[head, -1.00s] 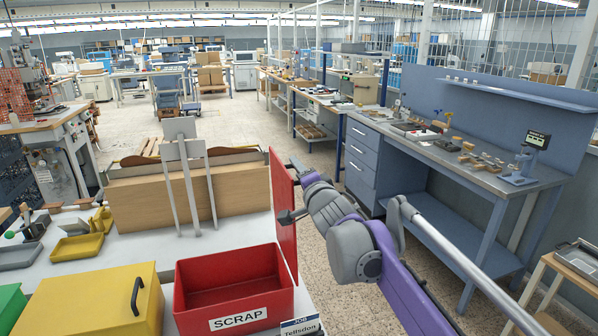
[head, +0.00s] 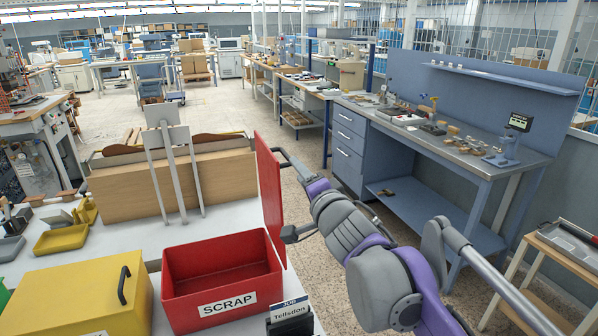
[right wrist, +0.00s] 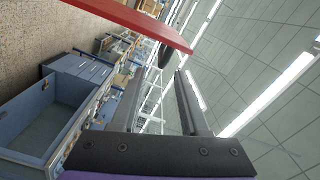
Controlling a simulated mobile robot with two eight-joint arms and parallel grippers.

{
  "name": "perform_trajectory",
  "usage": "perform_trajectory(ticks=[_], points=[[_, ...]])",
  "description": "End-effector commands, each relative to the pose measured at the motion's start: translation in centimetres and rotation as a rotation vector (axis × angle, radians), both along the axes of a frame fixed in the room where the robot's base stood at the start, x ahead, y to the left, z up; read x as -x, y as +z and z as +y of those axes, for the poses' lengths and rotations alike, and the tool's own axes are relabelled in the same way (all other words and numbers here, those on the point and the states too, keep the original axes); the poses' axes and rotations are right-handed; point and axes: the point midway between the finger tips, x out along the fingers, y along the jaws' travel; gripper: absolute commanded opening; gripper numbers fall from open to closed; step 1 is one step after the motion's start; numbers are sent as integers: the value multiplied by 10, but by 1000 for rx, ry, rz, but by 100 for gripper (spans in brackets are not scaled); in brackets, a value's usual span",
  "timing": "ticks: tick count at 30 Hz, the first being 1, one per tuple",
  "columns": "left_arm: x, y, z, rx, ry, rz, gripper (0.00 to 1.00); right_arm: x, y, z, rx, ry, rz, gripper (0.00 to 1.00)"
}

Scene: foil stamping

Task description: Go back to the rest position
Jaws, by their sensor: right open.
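My right gripper (head: 286,194) is open and empty beside the right face of an upright red panel (head: 269,190). In the right wrist view its two dark fingers (right wrist: 166,103) stand apart with nothing between them. The red panel's edge (right wrist: 130,18) crosses the top of that view, beyond the fingertips; whether they touch it I cannot tell. The panel stands at the right side of the open red SCRAP bin (head: 222,303), which looks empty inside. My left gripper is not in view.
A yellow box (head: 75,305) with a dark handle stands left of the bin. Behind are a wooden box (head: 180,188) and a yellow tray (head: 62,240). A JOB sign (head: 291,312) stands in front. A blue-grey workbench (head: 450,145) is right, with open floor (head: 228,112) beyond.

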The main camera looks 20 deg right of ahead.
Motion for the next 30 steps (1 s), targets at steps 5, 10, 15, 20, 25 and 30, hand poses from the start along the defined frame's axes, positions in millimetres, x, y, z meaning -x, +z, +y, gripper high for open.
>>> perform_trajectory(ticks=[5,10,15,20,25,30], points=[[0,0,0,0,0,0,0,0,0,0,0,0,0,45],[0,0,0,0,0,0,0,0,-1,0,6,-2,4,45],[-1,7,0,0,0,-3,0,16,-28,-4,113,-55,92,45],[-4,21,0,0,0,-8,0,59,-98,-4,354,-88,341,45],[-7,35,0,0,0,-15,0,125,-188,12,633,49,657,45],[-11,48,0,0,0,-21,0,200,-265,43,873,347,887,45]])
